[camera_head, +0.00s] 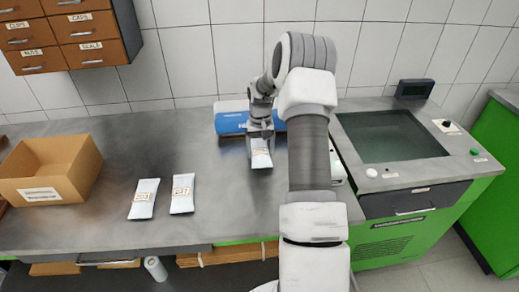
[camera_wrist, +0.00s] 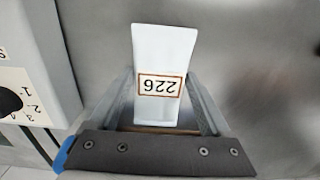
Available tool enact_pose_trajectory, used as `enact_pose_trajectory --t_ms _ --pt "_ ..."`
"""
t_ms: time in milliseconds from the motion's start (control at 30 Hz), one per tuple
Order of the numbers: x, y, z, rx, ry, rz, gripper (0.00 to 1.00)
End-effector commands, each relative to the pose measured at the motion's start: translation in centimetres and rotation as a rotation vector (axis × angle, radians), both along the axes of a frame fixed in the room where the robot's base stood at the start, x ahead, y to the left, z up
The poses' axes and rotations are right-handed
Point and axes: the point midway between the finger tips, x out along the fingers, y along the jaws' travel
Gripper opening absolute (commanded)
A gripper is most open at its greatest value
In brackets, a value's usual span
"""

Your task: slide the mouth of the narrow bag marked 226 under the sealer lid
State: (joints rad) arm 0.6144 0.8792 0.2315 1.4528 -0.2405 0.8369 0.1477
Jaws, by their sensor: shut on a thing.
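The narrow white bag marked 226 (camera_wrist: 163,48) is held by my gripper (camera_wrist: 160,100), with a finger on each side of it. In the head view the bag (camera_head: 262,161) hangs below my gripper (camera_head: 260,140), above or at the grey bench; I cannot tell whether it touches. Its label reads upside down in the wrist view. A long blue piece with white lettering (camera_head: 231,122), possibly the sealer lid, lies just behind my gripper, partly hidden by it. A white unit with a black dial (camera_wrist: 9,99) stands beside the bag, largely hidden by my arm in the head view.
Two other white bags, 203 (camera_head: 144,199) and 237 (camera_head: 183,194), lie on the bench to the left. An open cardboard box (camera_head: 84,168) stands at far left. A green cabinet with a dark glass top (camera_head: 390,137) is at right. Bench between bags and gripper is clear.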

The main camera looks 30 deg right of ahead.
Motion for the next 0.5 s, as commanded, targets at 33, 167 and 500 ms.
enact_pose_trajectory --t_ms 33,167,500 --pt "0.1 -0.1 -0.1 0.000 -0.001 0.000 0.03" --pt "0.5 -0.2 -0.5 0.000 -0.001 0.000 0.03" --pt "2.0 -0.9 -0.7 0.001 0.000 0.000 0.03"
